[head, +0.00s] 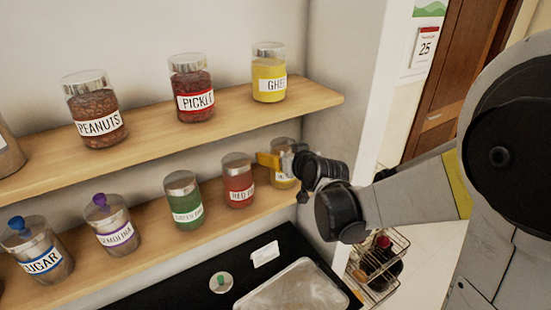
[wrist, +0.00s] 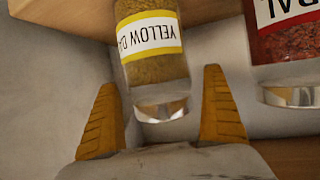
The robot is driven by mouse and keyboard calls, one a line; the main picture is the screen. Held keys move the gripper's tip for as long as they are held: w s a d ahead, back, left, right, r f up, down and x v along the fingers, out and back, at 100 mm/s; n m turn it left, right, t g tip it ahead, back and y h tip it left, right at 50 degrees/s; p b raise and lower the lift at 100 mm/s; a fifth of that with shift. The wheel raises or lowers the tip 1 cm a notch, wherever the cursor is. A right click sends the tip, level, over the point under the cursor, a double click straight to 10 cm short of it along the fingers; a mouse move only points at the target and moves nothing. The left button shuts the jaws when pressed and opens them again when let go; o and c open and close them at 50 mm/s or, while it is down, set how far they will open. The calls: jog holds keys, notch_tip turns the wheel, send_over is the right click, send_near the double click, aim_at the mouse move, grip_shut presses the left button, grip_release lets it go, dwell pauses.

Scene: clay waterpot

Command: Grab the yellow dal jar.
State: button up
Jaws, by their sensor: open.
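The yellow dal jar (wrist: 152,66) shows upside down in the wrist view, with its label, yellow-brown contents and shiny lid. In the head view the yellow dal jar (head: 282,183) stands at the right end of the lower shelf, partly hidden by my gripper. My gripper (head: 276,160) is open, its orange fingers at the jar's upper part. In the wrist view my gripper (wrist: 159,92) has one finger on each side of the lid end, with a visible gap on both sides. I cannot tell how far the fingers reach along the jar.
The red dal jar (head: 238,180) stands close on the left; in the wrist view it (wrist: 288,40) is beside the right finger. A green jar (head: 183,201) is further left. The upper shelf (head: 225,107) runs above, and a wall (head: 325,125) closes the right side.

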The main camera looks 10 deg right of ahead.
jog(key=shift+s, duration=0.1)
jog(key=c, duration=1.5)
jog(key=shift+r, duration=0.15)
jog(key=shift+c, duration=0.2)
